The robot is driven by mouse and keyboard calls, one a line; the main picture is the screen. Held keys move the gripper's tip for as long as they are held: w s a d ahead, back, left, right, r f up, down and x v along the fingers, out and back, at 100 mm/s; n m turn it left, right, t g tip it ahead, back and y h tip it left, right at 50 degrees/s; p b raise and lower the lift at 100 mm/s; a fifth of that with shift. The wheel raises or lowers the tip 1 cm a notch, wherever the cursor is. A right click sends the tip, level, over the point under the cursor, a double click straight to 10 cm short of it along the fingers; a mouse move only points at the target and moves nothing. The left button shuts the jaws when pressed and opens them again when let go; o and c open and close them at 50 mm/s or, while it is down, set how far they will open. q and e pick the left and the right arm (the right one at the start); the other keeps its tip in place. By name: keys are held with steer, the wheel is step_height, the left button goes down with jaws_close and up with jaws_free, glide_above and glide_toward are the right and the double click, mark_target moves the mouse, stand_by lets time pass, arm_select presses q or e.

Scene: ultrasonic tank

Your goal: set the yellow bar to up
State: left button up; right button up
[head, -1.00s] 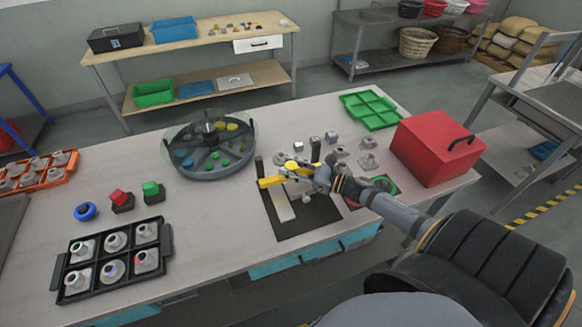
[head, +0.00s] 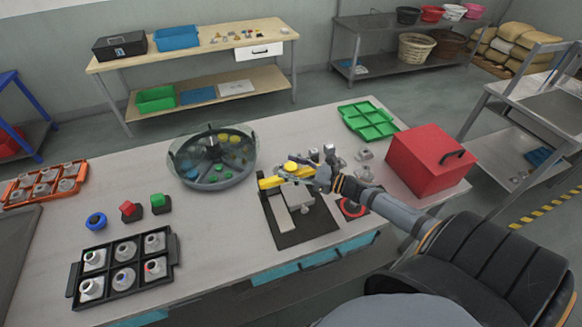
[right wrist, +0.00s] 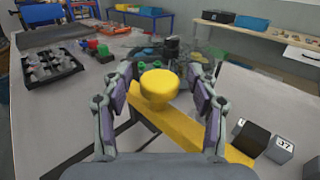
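The yellow bar (head: 270,183) lies low across the far end of a dark base plate (head: 287,238) on the table. A round yellow knob (head: 291,167) stands on it. In the right wrist view the bar (right wrist: 195,134) runs diagonally below the knob (right wrist: 159,88). My right gripper (head: 303,170) is at the knob. In the wrist view its two fingers (right wrist: 160,100) stand apart, one each side of the knob, with visible gaps. Part of the bar is hidden behind the gripper in the head view. My left gripper is not in view.
A round tank with a clear cover (head: 212,158) stands left of the bar. Small metal blocks (head: 329,150) lie just beyond it. A red box (head: 428,158) and a green tray (head: 368,121) are to the right. A black tray of parts (head: 124,270) is at front left.

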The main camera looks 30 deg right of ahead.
steer(key=shift+s+f, duration=0.15)
steer(key=shift+s, duration=0.05)
steer(key=v, duration=1.1)
steer(key=shift+s+d, duration=0.2)
steer(key=shift+s, duration=0.05)
